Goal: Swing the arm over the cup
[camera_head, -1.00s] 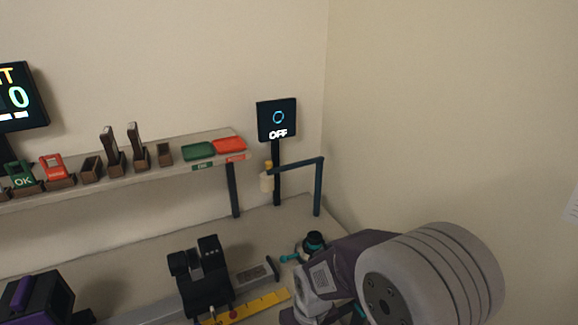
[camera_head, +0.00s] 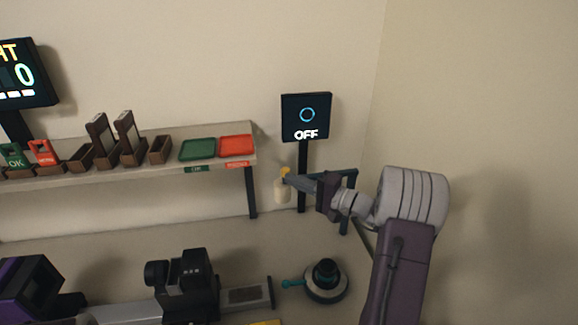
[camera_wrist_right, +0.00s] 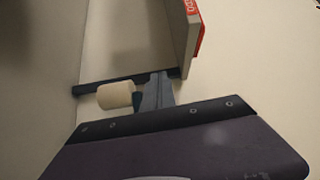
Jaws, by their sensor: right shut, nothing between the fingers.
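A dark teal swing arm (camera_head: 349,181) stands on a post at the bench's back right. A cream cylinder (camera_head: 282,190) with a yellow top hangs at its left end. My right gripper (camera_head: 290,181) is shut and empty, its tips beside the cylinder; contact is unclear. It partly hides the bar. In the right wrist view the fingertips (camera_wrist_right: 155,88) are just right of the cream cylinder (camera_wrist_right: 115,95), by the dark bar (camera_wrist_right: 90,87). A round cup-like holder (camera_head: 326,281), dark with a pale base and teal handle, sits on the bench below. My left gripper is out of view.
A sign reading OFF (camera_head: 306,117) stands behind the swing arm. A shelf (camera_head: 222,163) with a green tray (camera_head: 198,149) and a red tray (camera_head: 236,145) is to the left. A black device (camera_head: 186,283) on a rail stands left of the cup. A wall closes the right side.

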